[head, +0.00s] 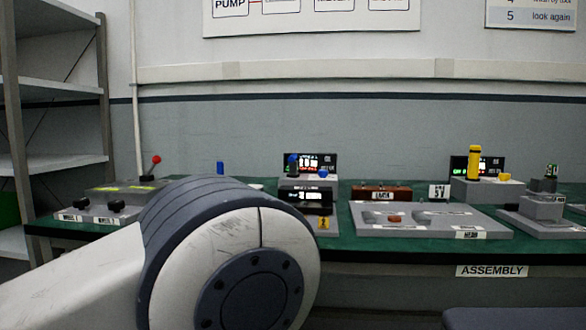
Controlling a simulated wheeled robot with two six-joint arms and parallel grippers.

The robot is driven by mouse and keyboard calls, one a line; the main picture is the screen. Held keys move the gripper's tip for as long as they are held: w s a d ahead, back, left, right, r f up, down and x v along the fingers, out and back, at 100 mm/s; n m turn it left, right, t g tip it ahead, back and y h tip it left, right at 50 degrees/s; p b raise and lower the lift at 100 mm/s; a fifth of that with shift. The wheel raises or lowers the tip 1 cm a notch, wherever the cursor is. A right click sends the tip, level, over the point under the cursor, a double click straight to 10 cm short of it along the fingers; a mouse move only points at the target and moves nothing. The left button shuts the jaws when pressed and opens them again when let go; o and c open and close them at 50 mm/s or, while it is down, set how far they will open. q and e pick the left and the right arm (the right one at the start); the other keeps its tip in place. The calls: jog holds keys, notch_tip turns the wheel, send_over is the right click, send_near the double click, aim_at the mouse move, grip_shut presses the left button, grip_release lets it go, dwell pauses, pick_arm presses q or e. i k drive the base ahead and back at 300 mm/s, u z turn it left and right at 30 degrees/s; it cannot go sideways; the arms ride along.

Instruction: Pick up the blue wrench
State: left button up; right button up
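I cannot make out a blue wrench for sure. A small upright blue piece (220,168) stands at the back of the green bench (400,244), partly behind my arm. Another blue piece (292,162) and a low blue piece (323,173) are by the dark display unit in the middle. They are too small to identify. A large link of my own arm fills the lower left and hides part of the bench. Neither of my grippers shows in the head view.
A grey plate (430,219) lies on the bench right of centre. A yellow cylinder (474,162) stands on a grey block behind it. A red-knobbed lever (155,161) is at the left. Metal shelves (60,90) stand at the far left.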

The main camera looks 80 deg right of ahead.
aim_at(293, 164)
jog(key=z, duration=1.75)
